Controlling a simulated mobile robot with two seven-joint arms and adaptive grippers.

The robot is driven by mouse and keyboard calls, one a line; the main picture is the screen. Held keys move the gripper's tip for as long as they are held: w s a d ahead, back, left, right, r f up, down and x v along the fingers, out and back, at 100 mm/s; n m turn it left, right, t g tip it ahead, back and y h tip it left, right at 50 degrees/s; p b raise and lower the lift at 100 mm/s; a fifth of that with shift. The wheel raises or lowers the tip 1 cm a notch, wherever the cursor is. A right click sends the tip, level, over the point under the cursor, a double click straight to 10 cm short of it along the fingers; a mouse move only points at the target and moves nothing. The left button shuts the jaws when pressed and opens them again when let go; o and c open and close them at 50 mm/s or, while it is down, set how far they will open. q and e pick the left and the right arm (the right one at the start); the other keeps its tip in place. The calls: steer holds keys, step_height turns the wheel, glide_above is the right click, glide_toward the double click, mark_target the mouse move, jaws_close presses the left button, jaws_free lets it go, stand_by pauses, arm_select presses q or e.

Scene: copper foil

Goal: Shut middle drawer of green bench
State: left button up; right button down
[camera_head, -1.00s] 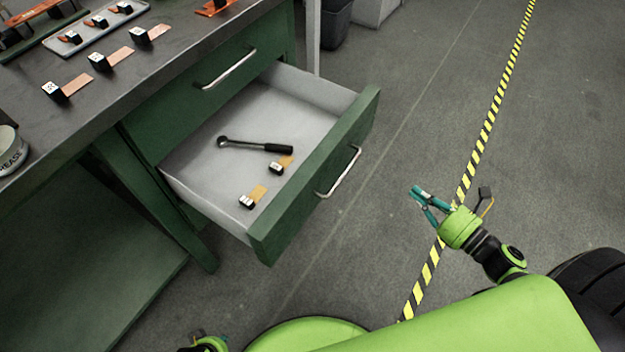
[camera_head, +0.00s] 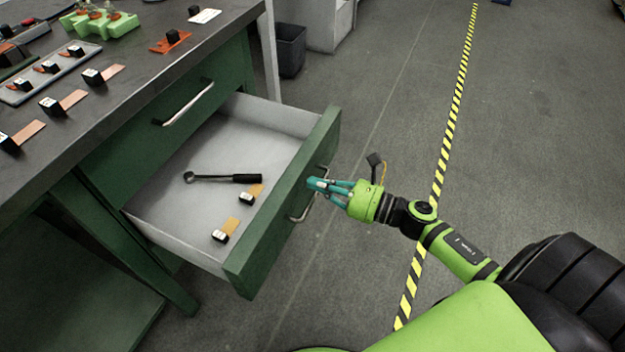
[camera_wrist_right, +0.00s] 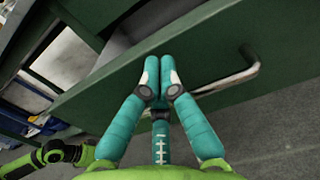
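The green bench's open drawer (camera_head: 283,213) is pulled well out, below a shut upper drawer (camera_head: 150,130). Its green front has a metal handle (camera_head: 303,212). My right gripper (camera_head: 314,184) is at the outer face of this front, by the handle's far end. In the right wrist view its teal fingertips (camera_wrist_right: 160,72) are together with nothing between them, close against the green front (camera_wrist_right: 215,55); whether they touch it I cannot tell. The handle (camera_wrist_right: 238,78) is to their right there. My left gripper is not in the head view.
A black ratchet (camera_head: 222,178) and two small black blocks with copper strips lie in the drawer. The benchtop (camera_head: 118,118) holds more blocks and strips, and a tray (camera_head: 50,75). A dark bin (camera_head: 290,50) stands behind.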

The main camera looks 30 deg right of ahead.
steer(key=shift+x, duration=0.8)
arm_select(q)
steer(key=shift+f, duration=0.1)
arm_select(e)
steer(key=shift+w+a, duration=0.1)
